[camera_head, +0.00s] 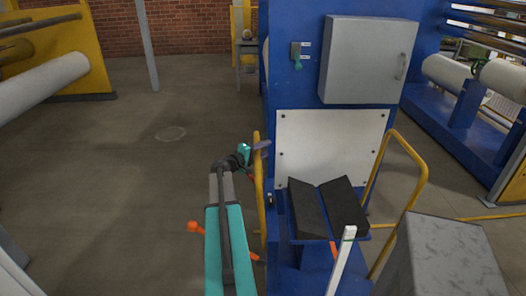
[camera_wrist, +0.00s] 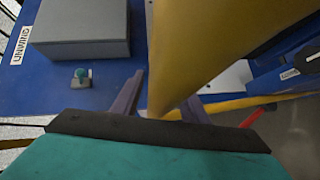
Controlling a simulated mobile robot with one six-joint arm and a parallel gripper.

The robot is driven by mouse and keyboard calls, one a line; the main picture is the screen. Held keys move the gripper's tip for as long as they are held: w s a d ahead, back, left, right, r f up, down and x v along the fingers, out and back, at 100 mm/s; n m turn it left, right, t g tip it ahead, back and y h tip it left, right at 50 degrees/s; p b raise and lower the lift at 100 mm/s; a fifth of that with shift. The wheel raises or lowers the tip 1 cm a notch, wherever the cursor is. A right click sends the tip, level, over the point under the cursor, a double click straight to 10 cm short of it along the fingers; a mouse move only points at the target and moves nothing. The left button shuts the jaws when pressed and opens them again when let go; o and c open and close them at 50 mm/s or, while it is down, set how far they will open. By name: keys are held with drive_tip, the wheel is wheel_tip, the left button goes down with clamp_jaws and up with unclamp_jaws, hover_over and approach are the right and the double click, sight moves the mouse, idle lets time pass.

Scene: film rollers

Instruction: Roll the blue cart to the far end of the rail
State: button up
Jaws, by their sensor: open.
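The blue cart (camera_head: 283,254) stands in front of the blue machine in the head view, with a black V-shaped cradle (camera_head: 307,210) on top. Yellow tube handles rise at its left (camera_head: 258,192) and right (camera_head: 402,205). My gripper (camera_head: 262,148) is at the upper part of the left handle. In the wrist view my gripper (camera_wrist: 158,98) is open, and a yellow tube (camera_wrist: 190,55) runs down between its fingers. I cannot tell whether either finger touches it. I cannot make out the rail; the cart's lower part is mostly hidden or out of frame.
The blue machine (camera_head: 282,60) carries a grey box (camera_head: 368,60) and a small green knob (camera_head: 297,64). A grey metal block (camera_head: 445,262) fills the lower right. The floor (camera_head: 130,180) on the left is open.

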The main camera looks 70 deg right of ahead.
clamp_jaws()
drive_tip(key=shift+w+a+b, duration=0.25)
drive_tip(key=shift+w+b, duration=0.4)
drive_tip(key=shift+w, duration=0.05)
drive_tip(key=shift+w+a+b, duration=0.25)
drive_tip(key=shift+w+b, duration=0.4)
drive_tip(key=shift+w, duration=0.05)
unclamp_jaws()
drive_tip(key=shift+w+a, duration=0.1)
drive_tip(key=shift+w, duration=0.05)
drive_tip(key=shift+s, duration=0.2)
